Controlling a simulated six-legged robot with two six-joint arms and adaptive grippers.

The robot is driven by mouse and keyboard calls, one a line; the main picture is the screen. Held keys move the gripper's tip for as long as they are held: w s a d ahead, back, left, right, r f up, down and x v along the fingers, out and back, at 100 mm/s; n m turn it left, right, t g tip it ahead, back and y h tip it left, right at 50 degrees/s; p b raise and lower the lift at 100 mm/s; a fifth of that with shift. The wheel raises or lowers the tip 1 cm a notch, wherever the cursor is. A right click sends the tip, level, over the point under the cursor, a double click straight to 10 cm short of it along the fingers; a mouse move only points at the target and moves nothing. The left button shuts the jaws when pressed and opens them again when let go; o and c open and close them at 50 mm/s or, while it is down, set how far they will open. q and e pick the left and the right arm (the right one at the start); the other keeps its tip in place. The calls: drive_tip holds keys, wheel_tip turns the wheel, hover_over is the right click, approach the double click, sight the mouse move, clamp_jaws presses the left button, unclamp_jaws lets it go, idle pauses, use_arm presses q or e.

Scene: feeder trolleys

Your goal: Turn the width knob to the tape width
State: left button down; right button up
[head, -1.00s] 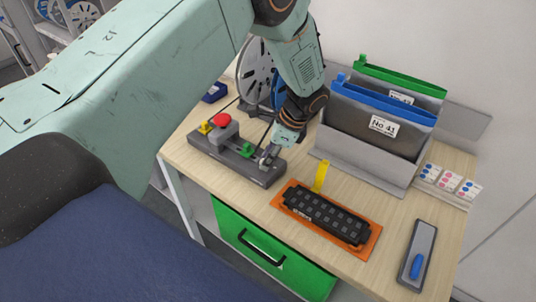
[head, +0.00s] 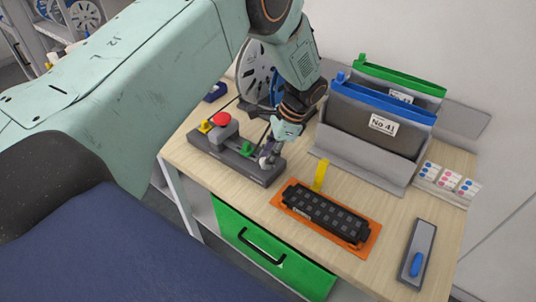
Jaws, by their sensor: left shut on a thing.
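The grey fixture (head: 236,164) lies on the wooden table and carries a red button (head: 222,119), a yellow part (head: 205,126) and a green part (head: 247,149). My left gripper (head: 269,155) points down at the fixture's right end. It is shut on a small light-grey knob (head: 265,161) there. The fingers hide much of the knob, so its marking and setting cannot be read. My right gripper is not in view.
A black feeder (head: 327,212) sits on an orange tray (head: 372,243), with a yellow upright part (head: 321,175) behind. Bins with blue (head: 385,103) and green (head: 402,75) rims stand at the back. A reel (head: 257,72) stands behind my arm. A grey plate with a blue handle (head: 416,265) lies front right.

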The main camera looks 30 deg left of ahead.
use_arm(q)
drive_tip(key=c, duration=1.1)
unclamp_jaws()
drive_tip(key=shift+f, duration=0.1)
drive_tip(key=shift+o, duration=0.2)
drive_tip(key=v, duration=1.2)
drive_tip(key=shift+s, duration=0.1)
